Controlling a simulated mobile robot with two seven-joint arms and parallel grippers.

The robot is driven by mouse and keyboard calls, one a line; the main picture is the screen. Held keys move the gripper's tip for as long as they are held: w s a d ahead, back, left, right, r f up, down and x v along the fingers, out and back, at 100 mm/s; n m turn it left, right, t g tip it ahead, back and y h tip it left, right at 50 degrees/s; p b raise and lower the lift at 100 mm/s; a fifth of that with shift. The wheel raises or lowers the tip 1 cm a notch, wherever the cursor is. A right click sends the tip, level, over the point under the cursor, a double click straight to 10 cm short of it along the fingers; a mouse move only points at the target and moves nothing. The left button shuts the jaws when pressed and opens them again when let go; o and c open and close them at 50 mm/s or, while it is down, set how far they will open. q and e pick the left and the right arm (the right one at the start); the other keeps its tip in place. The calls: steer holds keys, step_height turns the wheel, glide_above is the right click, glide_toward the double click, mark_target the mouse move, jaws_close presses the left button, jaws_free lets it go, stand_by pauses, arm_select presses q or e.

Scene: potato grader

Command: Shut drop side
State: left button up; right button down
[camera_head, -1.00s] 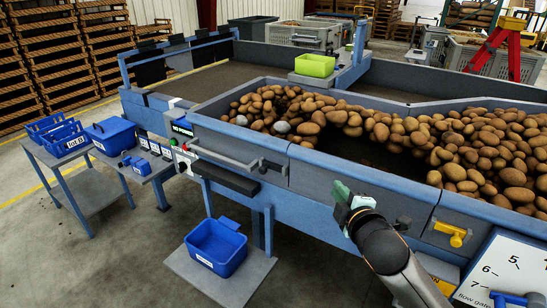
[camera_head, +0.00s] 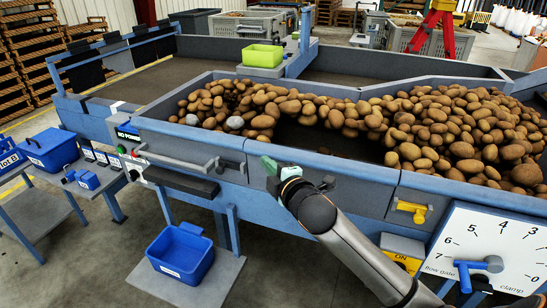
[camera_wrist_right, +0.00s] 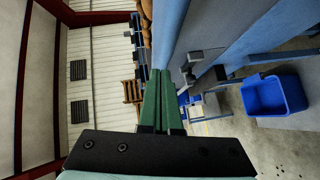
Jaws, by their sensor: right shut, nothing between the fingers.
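The grader's front side wall holds a grey-blue panel (camera_head: 190,144) with a long grey bar handle (camera_head: 172,160) across its face. It stands upright, roughly in line with the wall beside it; I cannot tell whether it is latched. A small grey catch (camera_head: 217,165) sits at its right end. My right gripper (camera_head: 267,165) has green fingers, shut and empty, just right of the catch and in front of the blue wall (camera_head: 320,172). The shut fingers also show in the right wrist view (camera_wrist_right: 160,100), with grey handle parts (camera_wrist_right: 200,66) to their right. My left gripper is out of view.
Potatoes (camera_head: 440,130) fill the right part of the hopper behind the wall. A yellow handle (camera_head: 411,211) and a flow gate dial (camera_head: 490,245) are to the right. A blue bin (camera_head: 181,252) stands below the panel. A side table with blue boxes (camera_head: 50,150) is at left.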

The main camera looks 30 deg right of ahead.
steer(key=shift+w+d+f, duration=0.25)
steer(key=shift+w+d, duration=0.45)
steer(key=shift+d, duration=0.05)
steer(key=shift+w+d+f, duration=0.25)
steer(key=shift+w+d, duration=0.45)
steer(key=shift+d, duration=0.05)
